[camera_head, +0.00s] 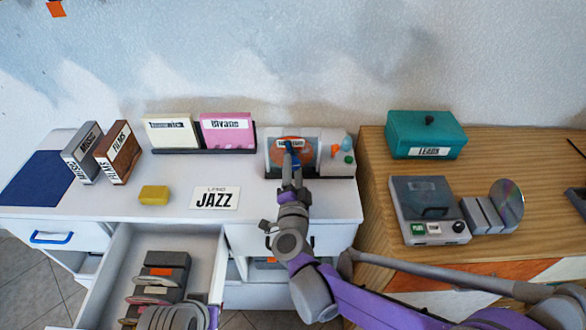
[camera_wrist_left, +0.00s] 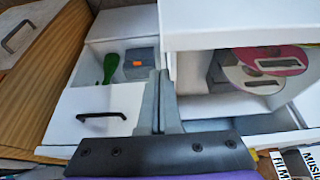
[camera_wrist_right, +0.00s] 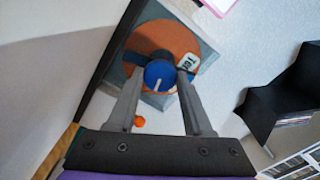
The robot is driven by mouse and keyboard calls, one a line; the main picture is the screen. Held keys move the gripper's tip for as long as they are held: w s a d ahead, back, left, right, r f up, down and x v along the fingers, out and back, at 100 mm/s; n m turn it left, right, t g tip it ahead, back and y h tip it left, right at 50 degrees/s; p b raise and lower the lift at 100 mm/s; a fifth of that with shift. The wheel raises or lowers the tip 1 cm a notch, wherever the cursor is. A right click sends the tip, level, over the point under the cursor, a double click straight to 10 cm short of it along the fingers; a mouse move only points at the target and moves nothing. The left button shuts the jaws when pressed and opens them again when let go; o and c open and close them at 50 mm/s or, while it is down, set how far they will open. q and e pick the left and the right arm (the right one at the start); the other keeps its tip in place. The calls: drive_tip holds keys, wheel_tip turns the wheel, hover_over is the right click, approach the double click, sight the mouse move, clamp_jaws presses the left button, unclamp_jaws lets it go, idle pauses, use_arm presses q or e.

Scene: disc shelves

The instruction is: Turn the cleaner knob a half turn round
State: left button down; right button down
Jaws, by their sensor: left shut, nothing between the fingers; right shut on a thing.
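The cleaner (camera_head: 329,165) stands at the back right of the white cabinet top, a grey unit with an orange disc face. Its blue knob (camera_wrist_right: 159,73) sits in the middle of the orange disc (camera_wrist_right: 140,42) and has a white pointer mark, seen toward the bottom in the right wrist view. My right gripper (camera_wrist_right: 157,85) is shut on the knob, one finger on each side. In the head view my right gripper (camera_head: 291,172) reaches up to the cleaner's front and partly hides it. My left gripper (camera_wrist_left: 160,80) is shut and empty, low by the drawers.
An open drawer (camera_head: 211,255) with disc cases is at the lower left. A teal box (camera_head: 426,130) and a grey player (camera_head: 425,198) are on the wooden table.

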drive_tip(key=m, duration=0.5)
drive_tip(key=shift+m, duration=0.3)
drive_tip(key=m, duration=0.5)
drive_tip(key=shift+f, duration=0.1)
drive_tip(key=m, duration=0.5)
drive_tip(key=shift+m+p, duration=0.3)
drive_tip(key=shift+m, duration=2.4)
drive_tip(key=shift+c, duration=1.5)
unclamp_jaws()
